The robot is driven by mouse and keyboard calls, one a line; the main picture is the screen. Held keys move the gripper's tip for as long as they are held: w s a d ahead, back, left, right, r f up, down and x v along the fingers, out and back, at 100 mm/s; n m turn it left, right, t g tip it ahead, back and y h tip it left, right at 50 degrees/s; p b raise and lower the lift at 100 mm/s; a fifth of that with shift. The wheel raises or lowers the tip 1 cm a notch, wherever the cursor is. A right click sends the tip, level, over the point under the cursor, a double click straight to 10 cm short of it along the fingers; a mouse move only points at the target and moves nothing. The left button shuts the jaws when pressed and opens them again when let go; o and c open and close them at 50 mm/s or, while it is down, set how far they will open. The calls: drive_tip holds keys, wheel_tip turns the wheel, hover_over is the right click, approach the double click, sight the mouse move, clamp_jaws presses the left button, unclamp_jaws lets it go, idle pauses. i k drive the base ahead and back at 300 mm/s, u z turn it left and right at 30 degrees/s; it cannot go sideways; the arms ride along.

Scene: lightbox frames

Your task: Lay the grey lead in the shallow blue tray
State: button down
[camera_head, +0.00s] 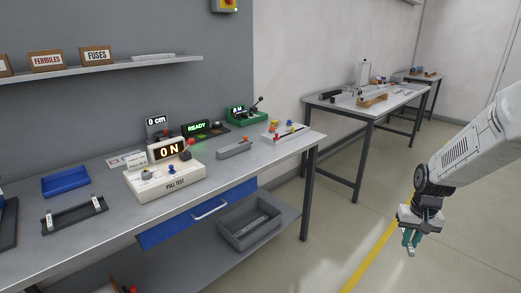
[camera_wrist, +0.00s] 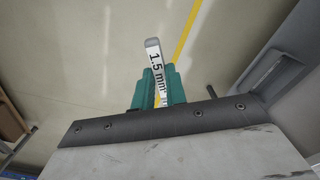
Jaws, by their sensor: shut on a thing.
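My gripper (camera_head: 411,238) hangs over the floor at the right, well away from the bench, with its teal fingers pointing down. It is shut on a grey lead (camera_wrist: 152,42) with a white label reading "1.5 mm". In the wrist view the lead sticks out beyond the teal fingers (camera_wrist: 158,90), slightly tilted; its other end is hidden between them. The shallow blue tray (camera_head: 66,182) lies at the left of the bench, toward the wall, and looks empty. It is far from my gripper.
On the grey bench (camera_head: 226,175), a dark rack (camera_head: 75,215) with white-labelled pieces stands in front of the tray. A white pull-test box (camera_head: 165,184) stands to their right. A grey bin (camera_head: 249,229) is on the lower shelf. Open floor separates my arm from the bench.

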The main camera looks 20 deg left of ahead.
sight(66, 181)
drive_tip(key=u, duration=1.8)
